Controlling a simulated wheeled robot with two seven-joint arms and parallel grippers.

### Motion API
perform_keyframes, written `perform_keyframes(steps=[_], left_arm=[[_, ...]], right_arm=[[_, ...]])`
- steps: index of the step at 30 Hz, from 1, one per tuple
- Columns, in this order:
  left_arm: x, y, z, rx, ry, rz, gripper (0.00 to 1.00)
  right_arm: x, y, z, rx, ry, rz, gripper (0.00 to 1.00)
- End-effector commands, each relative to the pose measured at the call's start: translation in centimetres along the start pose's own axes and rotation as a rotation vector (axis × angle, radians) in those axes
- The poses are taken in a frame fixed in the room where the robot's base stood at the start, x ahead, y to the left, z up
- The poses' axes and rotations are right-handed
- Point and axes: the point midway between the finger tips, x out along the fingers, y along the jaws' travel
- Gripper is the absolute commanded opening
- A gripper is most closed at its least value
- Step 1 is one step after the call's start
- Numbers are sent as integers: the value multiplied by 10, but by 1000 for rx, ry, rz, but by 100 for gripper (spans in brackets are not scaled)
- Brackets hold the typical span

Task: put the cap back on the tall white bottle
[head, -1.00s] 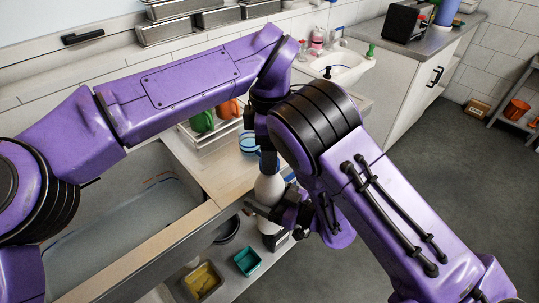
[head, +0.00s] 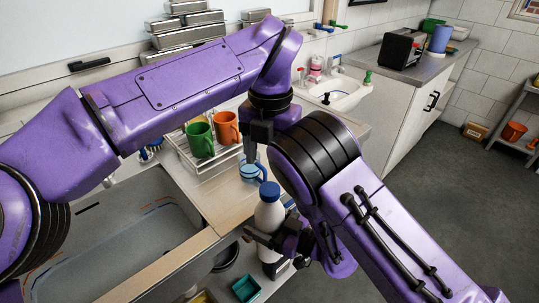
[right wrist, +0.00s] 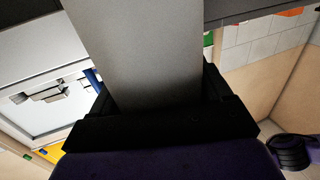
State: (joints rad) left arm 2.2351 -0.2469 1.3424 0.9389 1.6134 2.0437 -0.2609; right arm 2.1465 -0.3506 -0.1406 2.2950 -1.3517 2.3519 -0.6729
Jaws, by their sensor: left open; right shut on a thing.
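The tall white bottle (head: 268,217) stands upright near the counter's front edge in the head view. The blue cap (head: 269,190) sits on top of its neck and looks level; I cannot tell how tightly it is seated. My right gripper (head: 264,240) is shut around the bottle's body from the right. In the right wrist view a broad pale surface, likely the bottle (right wrist: 140,55), fills the space between the fingers. My left gripper (head: 250,155) is open and empty, pointing down behind and left of the cap, apart from it.
Green (head: 200,140) and orange (head: 226,127) mugs stand in a rack farther left. A sink basin (head: 110,240) lies at left. A teal container (head: 246,288) is below the counter.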

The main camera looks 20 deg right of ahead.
Motion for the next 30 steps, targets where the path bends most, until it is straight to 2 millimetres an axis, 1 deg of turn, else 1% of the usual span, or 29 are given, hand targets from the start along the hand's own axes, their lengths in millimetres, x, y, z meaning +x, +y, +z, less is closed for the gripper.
perform_keyframes(steps=[1,3,6,9,18,20,22,30], left_arm=[[0,0,0,-96,4,-7,67],[0,-1,-1,-209,9,-12,67],[0,-2,-1,-300,11,-13,67],[0,-2,-1,-328,11,-13,67],[3,-1,-1,-326,12,-13,67],[8,-1,-1,-326,13,-13,67],[18,-2,-1,-325,14,-12,67],[63,-2,-2,-324,13,-12,67]], right_arm=[[0,0,-1,0,1,0,0],[0,0,-1,0,1,0,0],[0,0,-1,0,1,1,0],[0,0,-1,0,1,1,0],[0,0,0,0,1,1,0],[0,0,0,0,1,1,0],[0,0,0,0,1,1,0],[0,0,-1,0,1,1,0]])
